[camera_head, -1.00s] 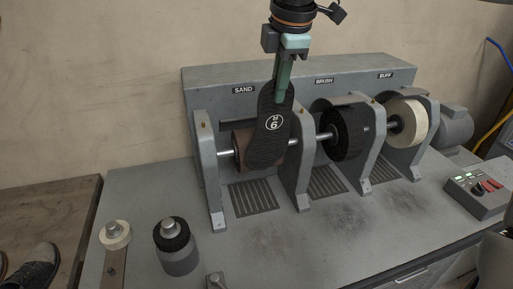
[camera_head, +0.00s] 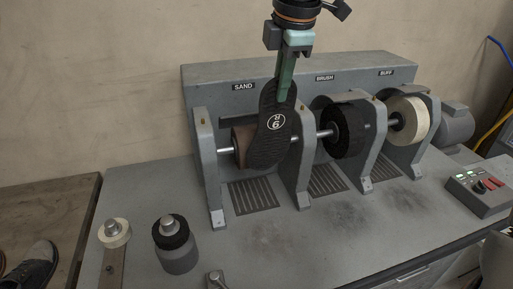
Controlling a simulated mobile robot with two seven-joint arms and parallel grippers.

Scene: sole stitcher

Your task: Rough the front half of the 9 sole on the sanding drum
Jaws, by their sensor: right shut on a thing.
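The black sole (camera_head: 270,145) hangs almost upright, tread side toward me, with a white circled size mark that reads like a 9. My right gripper (camera_head: 286,84) comes down from the top and is shut on the sole's upper end with its long green fingers. The lower part of the sole is in front of the brown sanding drum (camera_head: 240,143), under the SAND label, and covers the drum's right part. Whether the sole touches the drum cannot be told. My left gripper is not in view.
The grey brackets (camera_head: 206,165) flank the drum closely. The black brush wheel (camera_head: 345,132) and the pale buff wheel (camera_head: 406,120) stand to the right. A control box (camera_head: 480,193) is at the right edge.

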